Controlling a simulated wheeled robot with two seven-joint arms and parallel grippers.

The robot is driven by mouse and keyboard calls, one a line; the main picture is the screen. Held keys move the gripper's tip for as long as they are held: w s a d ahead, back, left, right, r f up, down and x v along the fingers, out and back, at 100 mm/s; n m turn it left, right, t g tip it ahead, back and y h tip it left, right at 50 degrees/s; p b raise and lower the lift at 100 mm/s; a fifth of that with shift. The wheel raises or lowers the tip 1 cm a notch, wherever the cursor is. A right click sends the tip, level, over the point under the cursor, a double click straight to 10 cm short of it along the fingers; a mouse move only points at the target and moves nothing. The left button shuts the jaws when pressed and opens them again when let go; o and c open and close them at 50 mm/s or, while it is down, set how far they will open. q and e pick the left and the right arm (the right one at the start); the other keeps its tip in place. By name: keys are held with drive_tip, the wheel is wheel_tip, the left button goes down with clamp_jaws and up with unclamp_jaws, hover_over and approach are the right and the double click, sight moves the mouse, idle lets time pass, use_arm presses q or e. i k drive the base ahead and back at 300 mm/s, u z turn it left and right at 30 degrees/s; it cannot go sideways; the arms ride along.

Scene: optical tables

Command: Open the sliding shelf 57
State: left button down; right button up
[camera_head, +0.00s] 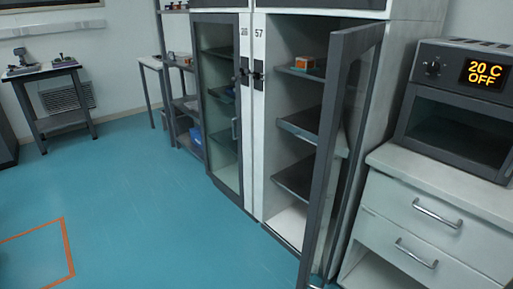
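The cabinet marked 57 (259,35) stands in the middle, right of the cabinet marked 26 or similar. Its grey-framed glass door (330,130) is swung open toward me, hinged on the right. Inside are dark shelves: an upper one (300,76) bearing a small orange-and-white box (305,63), a middle one (298,130) with a light front edge, and a lower one (293,178). The door hides the right part of the shelves. Neither of my grippers is in view.
The left cabinet's glass door (222,110) is shut. A white drawer unit (430,215) with an oven-like device (460,110) stands right of the open door. A small table (55,71) and rack (185,105) stand at the back left. The blue floor (150,200) is clear.

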sight(306, 124)
drive_tip(key=u, duration=1.55)
drive_tip(key=i, duration=1.8)
drive_tip(key=z, duration=1.25)
drive_tip(key=i, duration=0.7)
drive_tip(key=z, duration=0.8)
